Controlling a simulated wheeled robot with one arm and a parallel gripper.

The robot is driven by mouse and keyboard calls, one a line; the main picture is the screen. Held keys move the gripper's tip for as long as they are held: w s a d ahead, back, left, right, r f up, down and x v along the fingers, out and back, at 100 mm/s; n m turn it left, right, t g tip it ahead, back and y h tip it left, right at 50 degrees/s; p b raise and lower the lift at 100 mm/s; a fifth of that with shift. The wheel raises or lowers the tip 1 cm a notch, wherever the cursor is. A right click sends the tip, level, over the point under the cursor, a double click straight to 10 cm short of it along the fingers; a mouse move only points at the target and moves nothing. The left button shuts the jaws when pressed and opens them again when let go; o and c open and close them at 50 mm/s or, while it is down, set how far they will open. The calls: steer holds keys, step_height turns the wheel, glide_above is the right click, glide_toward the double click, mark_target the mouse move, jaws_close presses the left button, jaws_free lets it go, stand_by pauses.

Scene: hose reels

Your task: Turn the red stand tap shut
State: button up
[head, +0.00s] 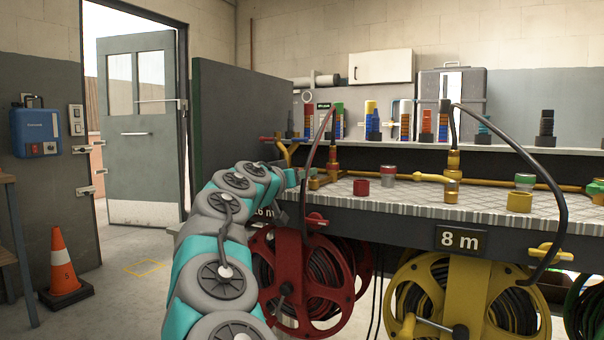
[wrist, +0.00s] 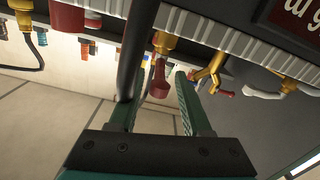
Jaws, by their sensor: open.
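In the wrist view a red tap handle (wrist: 159,78) on a brass body (wrist: 164,43) shows between the fingers of my gripper (wrist: 156,98). My gripper is open, one finger on each side; I see no clear contact and cannot judge the depth. A dark hose (wrist: 139,42) crosses in front of or beside the left finger. In the head view my gripper (head: 297,177) is at the bench's left end, partly hidden by my arm. A red lever (head: 316,220) is at the bench front above the red reel; I cannot tell whether it is the same tap.
Another brass tap (wrist: 208,72) with a red tip is right of the fingers. The bench (head: 400,191) carries brass pipes and couplings. A red reel (head: 280,268) and yellow reel (head: 400,300) hang below. Open floor lies left, with a traffic cone (head: 63,268).

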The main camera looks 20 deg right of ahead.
steer(key=shift+w+d, duration=0.1)
steer(key=shift+d, duration=0.1)
jaws_close()
stand_by(0.3)
stand_by(1.1)
